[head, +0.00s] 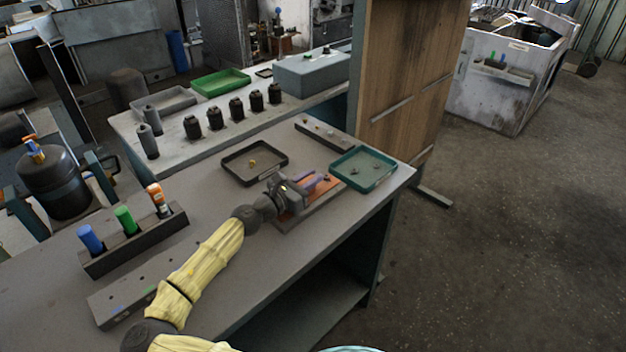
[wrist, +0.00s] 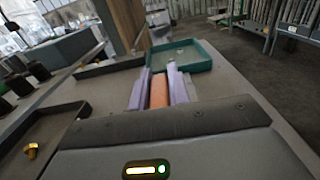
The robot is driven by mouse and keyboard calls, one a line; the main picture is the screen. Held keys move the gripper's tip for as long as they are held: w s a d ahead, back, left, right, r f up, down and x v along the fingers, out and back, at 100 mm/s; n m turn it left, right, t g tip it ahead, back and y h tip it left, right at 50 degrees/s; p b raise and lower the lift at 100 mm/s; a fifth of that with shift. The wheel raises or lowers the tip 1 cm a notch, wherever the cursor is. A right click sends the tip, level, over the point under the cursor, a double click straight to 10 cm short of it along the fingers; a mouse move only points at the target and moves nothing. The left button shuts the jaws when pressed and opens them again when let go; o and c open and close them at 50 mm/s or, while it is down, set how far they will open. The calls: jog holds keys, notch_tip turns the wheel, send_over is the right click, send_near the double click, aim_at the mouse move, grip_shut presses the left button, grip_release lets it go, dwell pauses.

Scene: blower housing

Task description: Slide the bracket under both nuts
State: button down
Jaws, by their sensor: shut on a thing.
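My gripper (head: 283,190) is at the work fixture (head: 310,212) near the right end of the bench, low over it. A lavender piece (head: 308,183), which looks like the bracket, lies over an orange surface (head: 333,181) just beyond my gripper. In the wrist view, two lavender strips (wrist: 179,84) run forward with an orange strip (wrist: 159,91) between them. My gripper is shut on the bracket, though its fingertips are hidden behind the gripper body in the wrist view. The two nuts cannot be made out, so I cannot tell whether the bracket sits under them.
A teal tray (head: 390,178) with small parts stands just beyond the fixture. A dark tray (head: 230,174) holds a brass fastener (head: 252,163). A strip with small parts (head: 323,133) lies behind. A rack of bottles (head: 135,245) stands at left. The bench's right edge is close.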

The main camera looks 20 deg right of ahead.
aim_at(308, 177)
jog(key=shift+w+a, duration=0.3)
jog(key=shift+f, duration=0.35)
jog(key=c, duration=0.8)
grip_release()
jog(key=shift+s+f, duration=0.1)
jog(key=shift+o, duration=0.2)
jog(key=shift+d+r+p, duration=0.1)
jog(key=shift+r+p, duration=0.95)
jog(key=shift+p, duration=0.1)
jog(key=shift+r+p, duration=0.5)
jog(key=shift+r, duration=0.2)
jog(key=shift+r+p, duration=2.15)
jog(key=shift+r, duration=0.35)
